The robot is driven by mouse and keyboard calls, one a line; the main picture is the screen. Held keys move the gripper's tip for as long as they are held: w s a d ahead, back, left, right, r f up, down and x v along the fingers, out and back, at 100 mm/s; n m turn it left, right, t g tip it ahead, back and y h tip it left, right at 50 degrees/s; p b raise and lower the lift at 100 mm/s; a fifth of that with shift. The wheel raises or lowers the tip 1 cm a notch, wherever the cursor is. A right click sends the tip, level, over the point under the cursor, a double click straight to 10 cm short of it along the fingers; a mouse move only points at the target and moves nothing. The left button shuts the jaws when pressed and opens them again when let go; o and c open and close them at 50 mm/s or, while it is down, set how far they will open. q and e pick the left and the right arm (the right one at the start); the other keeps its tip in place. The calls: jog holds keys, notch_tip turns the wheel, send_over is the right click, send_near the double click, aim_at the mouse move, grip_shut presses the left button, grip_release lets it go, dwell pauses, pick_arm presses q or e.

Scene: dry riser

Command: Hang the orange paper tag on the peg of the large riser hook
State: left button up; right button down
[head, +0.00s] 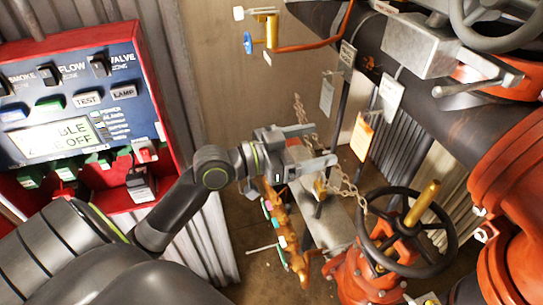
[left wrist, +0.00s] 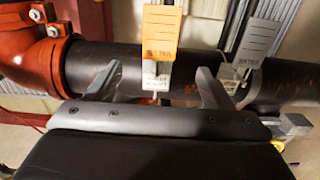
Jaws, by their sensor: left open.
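The orange paper tag (head: 361,137) hangs upright below the dark pipe in the head view, to the right of my left gripper. In the left wrist view the orange tag (left wrist: 163,32) shows beyond my open fingers, its lower end crossing the dark pipe. My left gripper (head: 323,145) is open with nothing between its fingertips; in the left wrist view its fingers (left wrist: 160,90) stand either side of the tag's line. The tag looks apart from both fingers. I cannot clearly make out the large riser hook or its peg. My right gripper is not in view.
White tag (head: 391,96) and grey tag (head: 327,95) hang near the orange one. A black handwheel (head: 447,222) on a red valve stands at lower right, with a chain (head: 345,187) beside my gripper. A red-framed control panel (head: 75,110) is at left.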

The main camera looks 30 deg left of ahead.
pick_arm(q)
jog(key=v, duration=0.8)
jog(key=shift+s, duration=0.1)
